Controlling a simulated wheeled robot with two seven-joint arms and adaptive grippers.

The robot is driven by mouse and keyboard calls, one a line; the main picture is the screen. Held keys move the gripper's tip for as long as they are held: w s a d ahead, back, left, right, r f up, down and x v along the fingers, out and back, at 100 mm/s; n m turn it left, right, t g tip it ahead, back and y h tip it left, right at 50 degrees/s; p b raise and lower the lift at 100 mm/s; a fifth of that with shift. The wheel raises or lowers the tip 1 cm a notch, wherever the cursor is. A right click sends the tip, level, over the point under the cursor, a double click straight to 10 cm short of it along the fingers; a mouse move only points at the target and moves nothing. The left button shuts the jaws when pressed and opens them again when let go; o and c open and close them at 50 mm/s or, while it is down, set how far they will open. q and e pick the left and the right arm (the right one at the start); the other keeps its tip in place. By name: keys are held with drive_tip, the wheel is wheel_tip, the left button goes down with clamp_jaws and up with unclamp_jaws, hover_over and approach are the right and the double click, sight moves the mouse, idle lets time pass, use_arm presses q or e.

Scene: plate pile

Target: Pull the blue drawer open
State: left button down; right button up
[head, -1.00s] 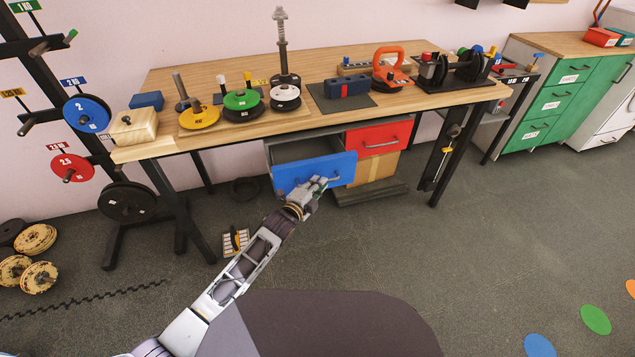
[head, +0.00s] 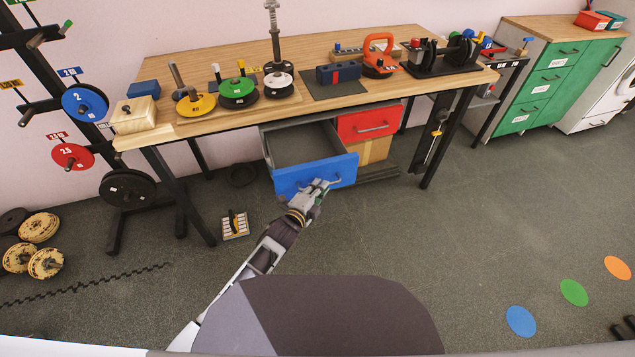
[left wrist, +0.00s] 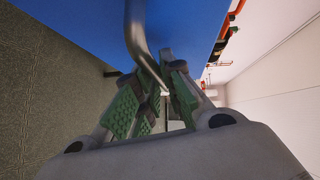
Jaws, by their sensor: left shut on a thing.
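The blue drawer (head: 300,177) sits under the workbench and stands well out from its cabinet. Its grey inside (head: 300,146) shows and looks empty. My left gripper (head: 318,187) is at the right part of the blue front, shut on the drawer's handle. In the left wrist view, the metal handle (left wrist: 137,35) runs down between the green-padded fingers of my left gripper (left wrist: 160,85), with the blue front (left wrist: 85,28) behind. The part of the handle between the fingertips is partly hidden. My right gripper is not in view.
A red drawer (head: 368,125) beside the blue one is shut. The wooden workbench (head: 330,55) above carries weights and tools. A small tray (head: 235,226) lies on the floor left of the drawer.

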use_arm(q)
drive_tip(key=shift+s+f, duration=0.1)
drive_tip(key=shift+s, duration=0.2)
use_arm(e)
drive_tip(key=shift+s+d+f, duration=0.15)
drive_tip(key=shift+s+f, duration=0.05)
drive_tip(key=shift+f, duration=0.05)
use_arm(q)
drive_tip(key=c, duration=1.8)
unclamp_jaws()
drive_tip(key=shift+s, duration=0.1)
drive_tip(key=shift+v, duration=5.9)
drive_tip(key=shift+n, duration=0.4)
